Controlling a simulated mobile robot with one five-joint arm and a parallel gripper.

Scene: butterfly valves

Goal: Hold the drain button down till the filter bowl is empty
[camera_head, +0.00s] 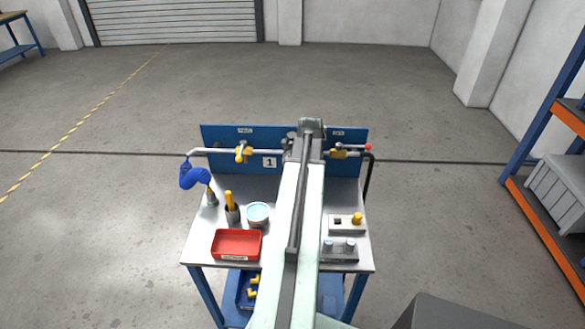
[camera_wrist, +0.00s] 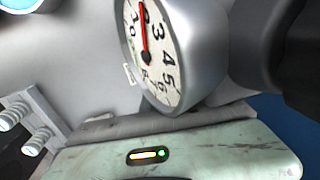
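The end of my arm (camera_head: 311,127) is at the top edge of the blue back panel, near its middle. My gripper's fingertips cannot be made out in either view, so I cannot tell whether it is open or shut. I cannot make out the drain button or the filter bowl; my arm covers the middle of the panel and bench. In the wrist view a round gauge (camera_wrist: 150,50) with a white dial and red needle is close up. A dark rounded shape, unclear, fills the upper right of that view.
The bench (camera_head: 208,232) holds a red tray (camera_head: 236,244), a round container of pale blue liquid (camera_head: 258,212), a dark cup with a yellow-handled item (camera_head: 231,210), and grey fitting blocks (camera_head: 346,225). Yellow valves (camera_head: 243,153) sit on the pipe.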

